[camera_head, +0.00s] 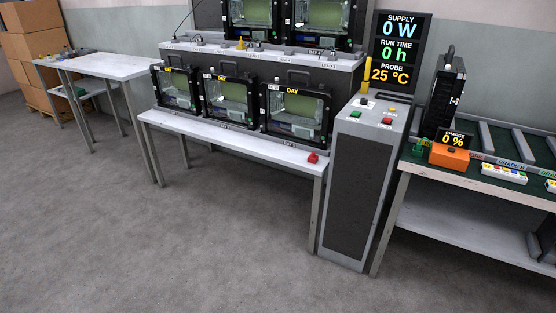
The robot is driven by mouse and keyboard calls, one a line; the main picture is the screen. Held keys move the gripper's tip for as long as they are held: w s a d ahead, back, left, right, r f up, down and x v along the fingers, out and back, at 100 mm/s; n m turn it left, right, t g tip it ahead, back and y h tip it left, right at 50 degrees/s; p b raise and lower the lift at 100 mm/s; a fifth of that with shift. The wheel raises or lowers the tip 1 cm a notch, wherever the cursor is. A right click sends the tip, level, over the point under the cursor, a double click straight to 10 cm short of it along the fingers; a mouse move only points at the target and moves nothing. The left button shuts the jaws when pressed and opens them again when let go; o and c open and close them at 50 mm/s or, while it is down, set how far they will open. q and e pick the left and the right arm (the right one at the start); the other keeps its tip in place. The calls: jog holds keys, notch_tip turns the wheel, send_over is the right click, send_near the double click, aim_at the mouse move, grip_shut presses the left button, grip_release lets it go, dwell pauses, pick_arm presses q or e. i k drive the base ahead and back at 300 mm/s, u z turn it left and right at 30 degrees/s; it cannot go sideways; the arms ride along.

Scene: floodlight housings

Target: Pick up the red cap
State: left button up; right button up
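A small red cap-like object (313,158) sits on the white bench (230,131) near its front right edge, in front of the rightmost housing. It is small in view, so its exact shape is hard to tell. Neither of my grippers shows in the head view.
Several floodlight housings (296,110) stand on the bench and the shelf above. A grey control pedestal (352,190) with red and green buttons stands right of the bench. An orange charger box (449,156) sits on the right table (470,184). The floor (150,240) in front is clear.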

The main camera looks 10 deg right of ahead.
aim_at(313, 159)
jog(key=u, duration=0.75)
jog(key=i, duration=2.45)
jog(key=z, duration=1.3)
jog(key=i, duration=0.35)
jog(key=z, duration=0.2)
